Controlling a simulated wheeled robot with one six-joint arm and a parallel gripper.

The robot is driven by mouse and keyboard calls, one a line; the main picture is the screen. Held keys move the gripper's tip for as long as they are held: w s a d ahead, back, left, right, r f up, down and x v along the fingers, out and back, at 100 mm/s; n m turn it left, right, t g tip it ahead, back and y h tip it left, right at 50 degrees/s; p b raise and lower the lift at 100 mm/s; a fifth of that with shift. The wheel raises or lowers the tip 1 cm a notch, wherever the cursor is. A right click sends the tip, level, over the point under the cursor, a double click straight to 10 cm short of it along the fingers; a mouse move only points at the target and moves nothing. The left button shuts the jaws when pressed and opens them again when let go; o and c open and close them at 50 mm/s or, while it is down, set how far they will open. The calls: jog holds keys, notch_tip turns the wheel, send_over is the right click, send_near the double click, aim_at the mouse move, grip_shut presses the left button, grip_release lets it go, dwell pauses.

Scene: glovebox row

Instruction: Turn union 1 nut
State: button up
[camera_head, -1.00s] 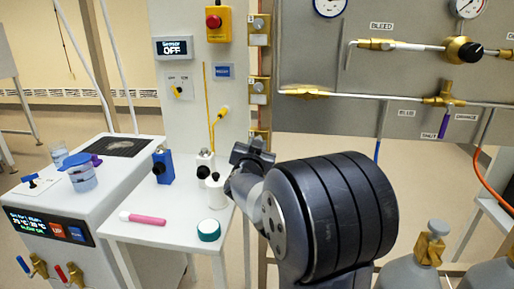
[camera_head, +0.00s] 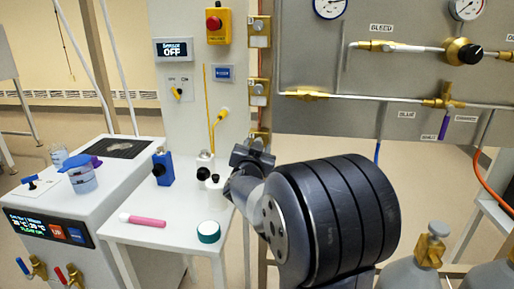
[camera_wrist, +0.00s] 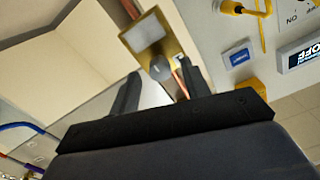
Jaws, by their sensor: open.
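No label in view reads union 1, so I cannot tell for sure which fitting is its nut. A brass fitting (camera_head: 303,95) sits at the left end of the silver line on the grey panel. Another brass fitting (camera_head: 376,45) is on the line under the BLEED label. My gripper (camera_wrist: 158,88) is open in the wrist view, with nothing between its fingers. A brass plate with a grey knob (camera_wrist: 157,68) shows beyond the fingertips, apart from them as far as I can tell. In the head view my arm hides part of the gripper.
Brass plates (camera_head: 259,92) line the post left of the panel. A white table (camera_head: 165,205) holds a pink-handled tool (camera_head: 145,221), a teal-lidded jar (camera_head: 208,232) and a blue bottle (camera_head: 163,168). Gas cylinders (camera_head: 415,275) stand at lower right. A purple-handled valve (camera_head: 444,122) hangs from the line.

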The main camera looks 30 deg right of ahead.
jog(key=p+v, duration=0.1)
jog(key=v, duration=0.9)
jog(key=shift+s+a, duration=0.2)
jog(key=shift+w+d, duration=0.1)
jog(key=x, duration=1)
jog(key=shift+w+d+b, duration=0.2)
jog(key=shift+w+b, duration=0.05)
jog(key=shift+b, duration=0.2)
jog(key=shift+s, duration=0.1)
